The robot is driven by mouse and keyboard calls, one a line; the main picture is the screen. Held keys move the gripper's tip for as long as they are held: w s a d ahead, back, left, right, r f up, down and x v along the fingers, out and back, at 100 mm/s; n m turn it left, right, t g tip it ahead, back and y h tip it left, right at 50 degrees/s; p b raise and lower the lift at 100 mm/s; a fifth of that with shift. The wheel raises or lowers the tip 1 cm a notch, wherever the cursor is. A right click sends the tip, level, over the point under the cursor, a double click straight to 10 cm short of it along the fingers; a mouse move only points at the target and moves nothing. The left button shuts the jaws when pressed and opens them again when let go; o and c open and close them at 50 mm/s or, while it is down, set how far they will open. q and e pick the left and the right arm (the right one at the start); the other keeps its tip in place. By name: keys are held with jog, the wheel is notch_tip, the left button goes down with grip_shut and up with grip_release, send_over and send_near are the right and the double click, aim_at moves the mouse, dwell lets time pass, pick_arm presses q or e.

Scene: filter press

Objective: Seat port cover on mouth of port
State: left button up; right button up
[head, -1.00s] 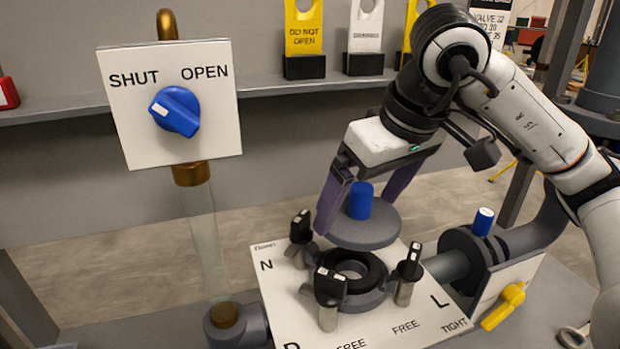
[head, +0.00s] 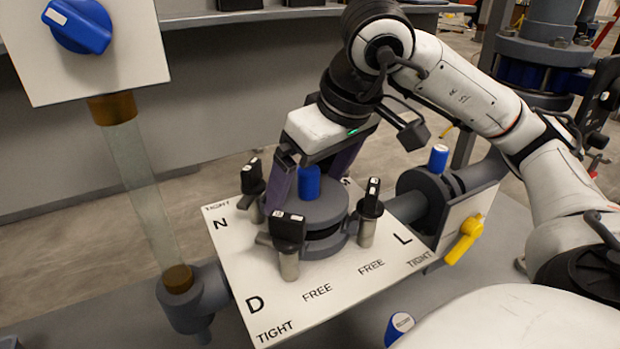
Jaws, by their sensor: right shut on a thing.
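The port cover (head: 323,215) is a grey disc with a blue knob (head: 309,183) on top. It is level over the port (head: 325,246), whose dark ring shows just under its front edge. I cannot tell whether the cover touches the port. My right gripper (head: 308,188) comes from above, its purple fingers on both sides of the knob, shut on it. The cover hides the port's mouth. Black-headed clamps (head: 287,232) stand around the port on the white plate (head: 330,290). My left gripper is not in view.
The clamps stand close around the cover, one at right (head: 370,205) and one at left (head: 252,184). A yellow handle (head: 464,240) and a pipe are to the right. A glass tube (head: 142,190) rises at left, below a blue SHUT/OPEN knob (head: 78,25).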

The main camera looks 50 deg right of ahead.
aim_at(316, 174)
jog(key=shift+f, duration=0.3)
jog(key=shift+f+b, duration=0.6)
jog(key=o, duration=0.9)
jog(key=shift+o, duration=0.4)
jog(key=p+v, duration=0.2)
jog(key=v, duration=0.7)
jog(key=shift+w+r+p, duration=0.1)
jog(key=shift+r+p, duration=0.05)
jog(key=shift+p, duration=0.2)
jog(key=shift+s+r+p, duration=0.3)
jog(key=shift+s+r, duration=0.05)
jog(key=shift+r, duration=0.15)
